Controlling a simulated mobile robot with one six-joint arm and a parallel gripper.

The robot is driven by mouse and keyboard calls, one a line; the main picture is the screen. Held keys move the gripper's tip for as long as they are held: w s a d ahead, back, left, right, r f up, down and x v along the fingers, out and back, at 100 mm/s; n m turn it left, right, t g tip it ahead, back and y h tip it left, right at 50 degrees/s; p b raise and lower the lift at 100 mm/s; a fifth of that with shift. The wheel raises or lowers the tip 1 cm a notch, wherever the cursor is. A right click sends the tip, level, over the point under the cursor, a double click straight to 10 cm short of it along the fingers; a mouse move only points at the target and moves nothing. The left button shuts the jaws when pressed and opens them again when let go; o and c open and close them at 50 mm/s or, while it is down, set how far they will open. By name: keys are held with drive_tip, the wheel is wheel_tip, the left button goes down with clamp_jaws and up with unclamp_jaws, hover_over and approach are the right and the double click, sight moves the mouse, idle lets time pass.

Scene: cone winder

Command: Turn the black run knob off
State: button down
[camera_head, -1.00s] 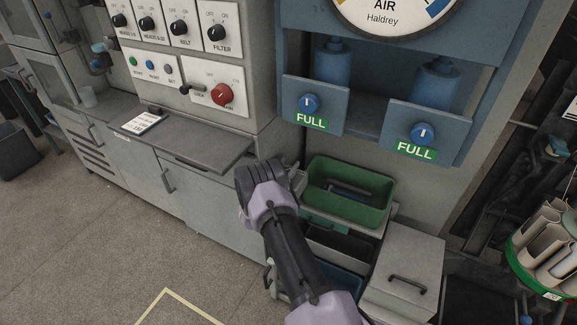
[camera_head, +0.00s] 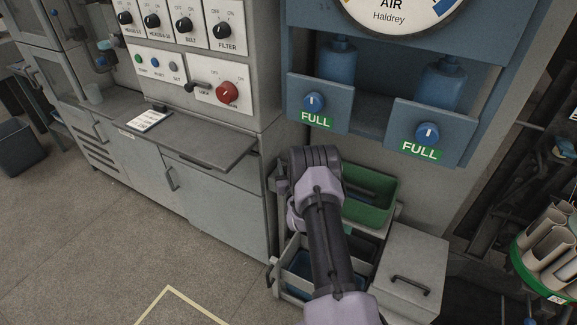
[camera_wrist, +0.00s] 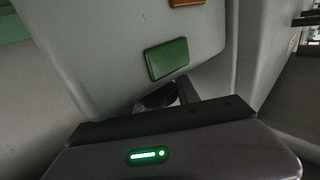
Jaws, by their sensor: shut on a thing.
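In the wrist view, my gripper (camera_wrist: 168,102) reaches up to a grey panel and is shut on a small dark rounded piece (camera_wrist: 155,97). It looks like the black run knob, but the gripper housing hides most of it and I cannot read its setting. A green rectangle (camera_wrist: 167,59) sits just above it on the panel, and an orange-brown one (camera_wrist: 186,1) is cut off at the top edge. In the head view, only my arm shows; the fingertips are hidden, and no knob there has a legible run label.
A cabinet at left carries black knobs (camera_head: 184,25) and a red main knob (camera_head: 227,92). Blue knobs (camera_head: 314,102) sit on the air unit above "FULL" labels. A green bin (camera_head: 378,212) stands partly behind my arm.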

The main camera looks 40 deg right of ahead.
drive_tip(key=shift+a+f+n+t+y, duration=0.1)
drive_tip(key=shift+n+t+y, duration=0.2)
drive_tip(key=shift+n+y, duration=0.3)
drive_tip(key=shift+w+y+b, duration=0.1)
drive_tip(key=shift+y+b, duration=0.2)
drive_tip(key=shift+y, duration=0.1)
drive_tip(key=c, duration=0.9)
unclamp_jaws()
